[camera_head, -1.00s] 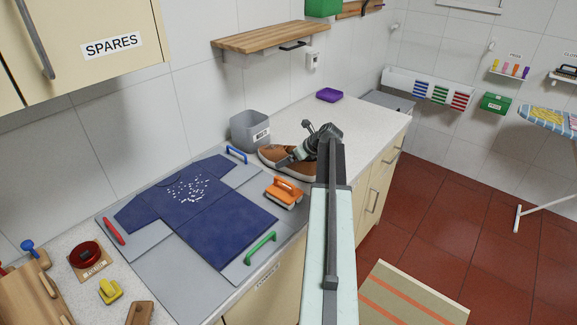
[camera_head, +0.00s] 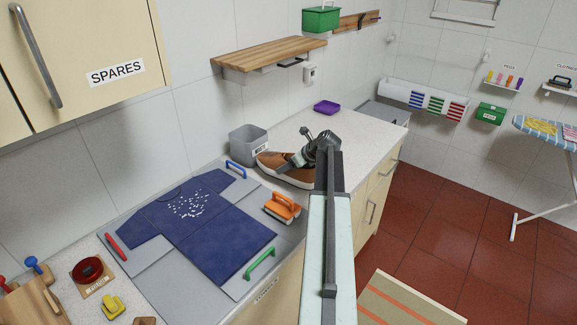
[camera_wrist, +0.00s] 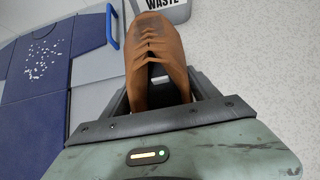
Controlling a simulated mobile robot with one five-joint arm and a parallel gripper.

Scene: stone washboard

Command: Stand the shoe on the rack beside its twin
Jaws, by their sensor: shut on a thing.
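In the wrist view the shoe (camera_wrist: 158,55) sits between my jaws (camera_wrist: 160,95) and points toward the bin. Its lower part is hidden by my gripper. I cannot tell whether its sole touches the counter. No second shoe shows clearly, and no shoe rack can be made out. A wooden slatted shelf (camera_head: 268,55) on the wall looks empty on top.
The grey waste bin (camera_head: 248,146) stands close behind the shoe. A blue shirt (camera_head: 205,225) lies on a grey board to the left, with an orange brush (camera_head: 282,207) near it. A purple tray (camera_head: 326,106) is further back. The counter around that tray is clear.

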